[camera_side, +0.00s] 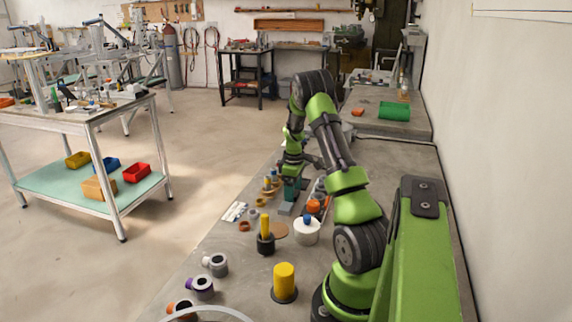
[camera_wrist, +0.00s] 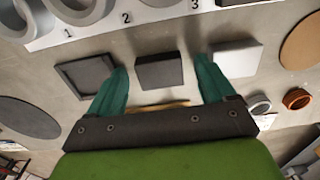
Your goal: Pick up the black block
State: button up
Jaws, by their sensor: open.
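The black block (camera_wrist: 160,71) lies on the grey bench top in the wrist view, between and slightly beyond my two teal fingers. My gripper (camera_wrist: 161,68) is open, with one finger on each side of the block and visible gaps to it; nothing is held. I cannot tell its exact height above the block. In the side view my gripper (camera_side: 291,188) points down over the bench among small parts. The black block cannot be made out there.
A dark square frame (camera_wrist: 73,87) lies just left of the block, and a light grey block (camera_wrist: 236,58) just right, both close to my fingers. A white numbered strip (camera_wrist: 104,23) with grey rings lies beyond. Yellow cylinders (camera_side: 284,276) stand nearer the side camera.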

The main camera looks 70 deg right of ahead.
jog(key=shift+c, duration=0.5)
jog(key=c, duration=1.3)
jog(key=shift+o, duration=0.2)
jog(key=shift+r, duration=0.15)
notch_tip(320, 180, up, 11)
jog(key=shift+r, duration=0.2)
